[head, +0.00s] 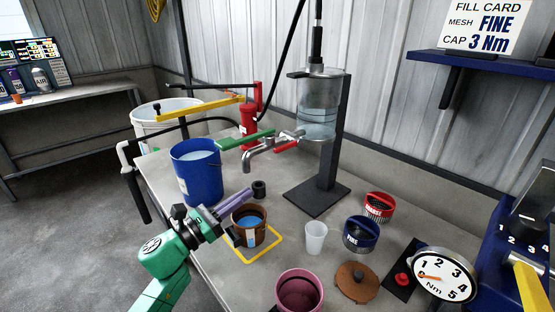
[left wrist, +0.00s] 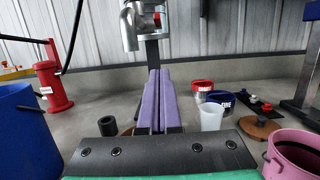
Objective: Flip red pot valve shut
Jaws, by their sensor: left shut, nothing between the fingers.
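A clear cylindrical pot (head: 318,118) is mounted on a dark stand. At its base are a metal spout (head: 255,156), a long green lever (head: 245,139) and a short red lever (head: 287,147). The red lever points down and to the left in the head view; it also shows near the spout in the left wrist view (left wrist: 157,20). My left gripper (head: 243,194) has purple fingers pressed together and empty; they also show in the left wrist view (left wrist: 158,85). It is by the brown bucket's rim, below the spout and apart from the red lever. My right gripper is out of view.
The brown bucket (head: 239,238) holds blue liquid inside a yellow square (head: 273,239). A blue bucket (head: 196,175) stands left. A white cup (head: 316,238), red-rimmed sieve (head: 378,207), blue-rimmed sieve (head: 361,235), pink bucket (head: 299,292) and dial (head: 443,275) occupy the right side.

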